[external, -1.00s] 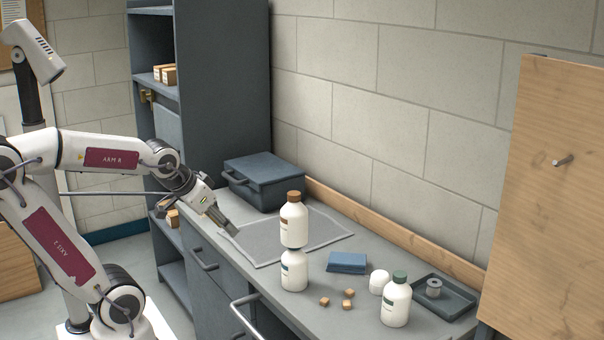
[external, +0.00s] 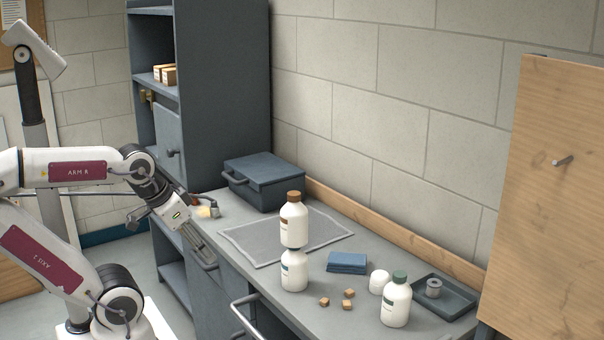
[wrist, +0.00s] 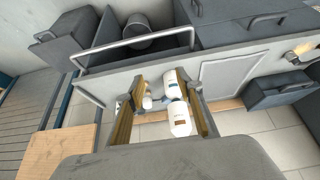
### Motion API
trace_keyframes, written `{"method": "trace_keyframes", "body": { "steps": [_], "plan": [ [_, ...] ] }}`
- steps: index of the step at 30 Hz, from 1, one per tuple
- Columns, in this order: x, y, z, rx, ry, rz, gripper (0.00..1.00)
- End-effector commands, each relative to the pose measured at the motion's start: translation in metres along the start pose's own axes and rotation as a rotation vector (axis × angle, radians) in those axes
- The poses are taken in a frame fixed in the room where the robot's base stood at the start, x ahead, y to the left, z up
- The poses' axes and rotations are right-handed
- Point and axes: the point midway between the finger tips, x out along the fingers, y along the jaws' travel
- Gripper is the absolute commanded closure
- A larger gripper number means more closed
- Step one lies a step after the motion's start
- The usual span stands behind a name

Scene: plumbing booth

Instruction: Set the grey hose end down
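My gripper (external: 208,262) hangs by the front left edge of the counter, pointing down and to the right. In the wrist view my gripper (wrist: 161,98) has its two fingers well apart, with nothing held between them. A small grey piece with a warm yellow part (external: 208,211) lies at the left end of the counter, behind my gripper. A similar piece shows at the right edge of the wrist view (wrist: 304,48). It is too small to tell for sure whether it is the grey hose end. No other hose end is clear.
A dark case (external: 264,181) stands at the back of the counter, beside a grey mat (external: 320,228). White bottles (external: 294,222), small wooden cubes (external: 348,293), a blue cloth (external: 347,263) and a dark tray (external: 456,300) are farther right. An open drawer's handle (external: 238,304) juts out in front.

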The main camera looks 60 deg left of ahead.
Motion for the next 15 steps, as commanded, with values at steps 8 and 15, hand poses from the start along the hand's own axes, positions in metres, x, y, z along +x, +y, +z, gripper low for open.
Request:
{"method": "trace_keyframes", "body": {
  "steps": [8, 15],
  "plan": [
    [0.001, -0.001, -0.002, -0.002, 0.002, -0.001, 0.64],
    [0.008, -0.005, -0.022, -0.029, 0.027, -0.005, 0.64]
  ]
}}
